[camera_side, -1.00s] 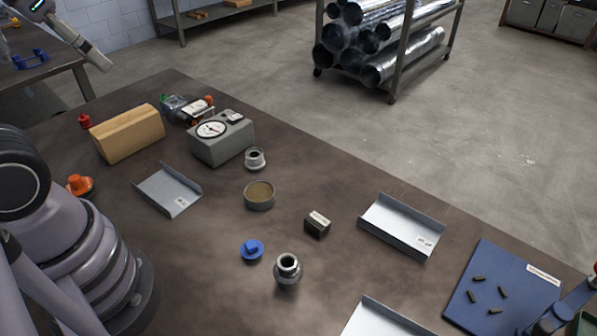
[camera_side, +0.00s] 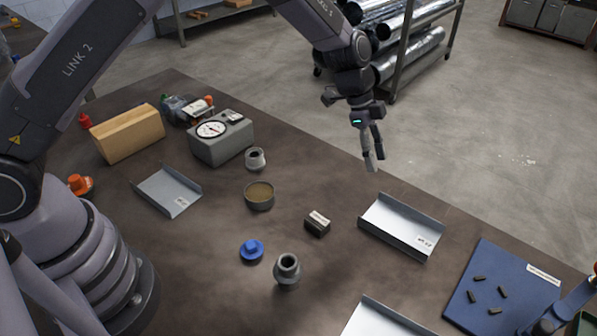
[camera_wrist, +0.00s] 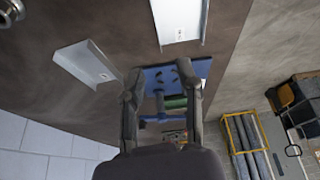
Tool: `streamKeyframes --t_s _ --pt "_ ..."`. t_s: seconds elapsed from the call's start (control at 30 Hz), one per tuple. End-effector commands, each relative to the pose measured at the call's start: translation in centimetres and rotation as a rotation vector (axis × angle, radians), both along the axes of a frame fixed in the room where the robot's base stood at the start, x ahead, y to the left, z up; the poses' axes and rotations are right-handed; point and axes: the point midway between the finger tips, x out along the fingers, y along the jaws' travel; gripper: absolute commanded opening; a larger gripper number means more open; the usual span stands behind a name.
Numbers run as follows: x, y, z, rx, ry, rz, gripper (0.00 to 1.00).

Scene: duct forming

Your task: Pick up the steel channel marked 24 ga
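Three grey sheet-steel channels lie on the brown table in the side view: one at the left (camera_side: 168,193), one at the right (camera_side: 400,228), and one cut off by the bottom edge (camera_side: 382,318). The left and right ones bear small white labels, too small to read surely. The wrist view shows two channels, one at the upper left (camera_wrist: 85,62) and one at the top (camera_wrist: 178,20). My gripper (camera_side: 374,163) hangs in the air, fingers down, up-left of the right channel in the side view. In the wrist view its fingers (camera_wrist: 160,78) are apart and empty.
A blue mat (camera_side: 473,307) with several dark pieces lies at the right. A small dark block (camera_side: 317,224), a round tin (camera_side: 259,196), a blue knob (camera_side: 252,250) and metal fittings (camera_side: 287,269) stand mid-table. A dial gauge box (camera_side: 222,143) and wooden block (camera_side: 128,134) stand farther back.

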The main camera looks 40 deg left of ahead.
Motion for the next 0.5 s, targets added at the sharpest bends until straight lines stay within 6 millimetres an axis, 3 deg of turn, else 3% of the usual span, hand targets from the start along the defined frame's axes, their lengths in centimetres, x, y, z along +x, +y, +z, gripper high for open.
streamKeyframes --t_s 0.03,0.1,0.5 --pt "0.1 -0.9 -2.0 -0.001 0.002 -0.038 0.34" --pt "0.2 -1.6 -3.6 -0.005 -0.003 -0.075 0.34" --pt "0.2 -4.5 -10.2 -0.006 -0.006 -0.108 0.34"
